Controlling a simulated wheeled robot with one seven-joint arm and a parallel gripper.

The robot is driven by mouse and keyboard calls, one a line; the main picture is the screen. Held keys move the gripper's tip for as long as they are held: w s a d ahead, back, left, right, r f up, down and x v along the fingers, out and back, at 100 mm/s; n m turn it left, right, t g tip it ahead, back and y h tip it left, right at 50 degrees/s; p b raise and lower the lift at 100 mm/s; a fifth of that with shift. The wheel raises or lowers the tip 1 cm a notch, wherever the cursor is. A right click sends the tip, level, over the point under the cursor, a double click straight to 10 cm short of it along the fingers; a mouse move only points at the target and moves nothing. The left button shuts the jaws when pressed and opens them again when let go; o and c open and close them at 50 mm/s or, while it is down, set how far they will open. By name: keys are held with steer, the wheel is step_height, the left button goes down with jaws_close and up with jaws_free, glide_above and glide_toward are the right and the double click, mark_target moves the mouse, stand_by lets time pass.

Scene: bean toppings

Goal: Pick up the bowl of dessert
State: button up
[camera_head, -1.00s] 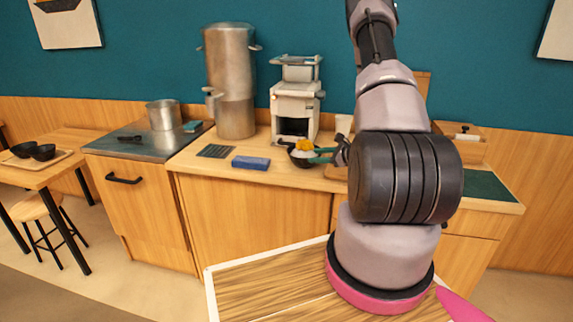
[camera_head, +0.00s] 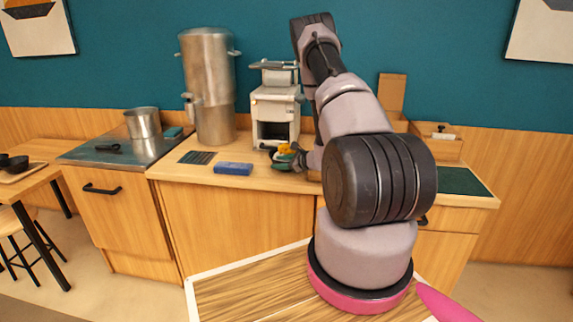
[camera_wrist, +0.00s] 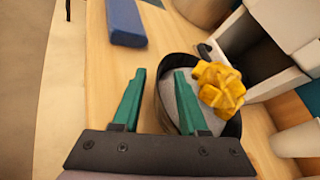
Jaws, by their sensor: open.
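The dessert bowl (camera_wrist: 233,128) is dark, with a white filling and yellow chunks (camera_wrist: 220,87) heaped on its right side in the wrist view. It stands on the counter. My gripper (camera_wrist: 160,72) is open with green fingers. Its right finger is over the white filling inside the rim, and its left finger is outside the bowl, so the near-left wall lies between them. I cannot tell if either finger touches it. In the head view my gripper (camera_head: 290,160) covers much of the bowl, and the yellow chunks show beside it.
A white machine (camera_head: 275,115) stands just behind the bowl, with a tall metal urn (camera_head: 208,90) to its left. A blue block (camera_head: 233,168) lies on the counter left of the bowl. A wooden box (camera_head: 436,142) is at the right. The front counter edge is clear.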

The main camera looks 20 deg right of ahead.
jaws_close()
stand_by(1.4)
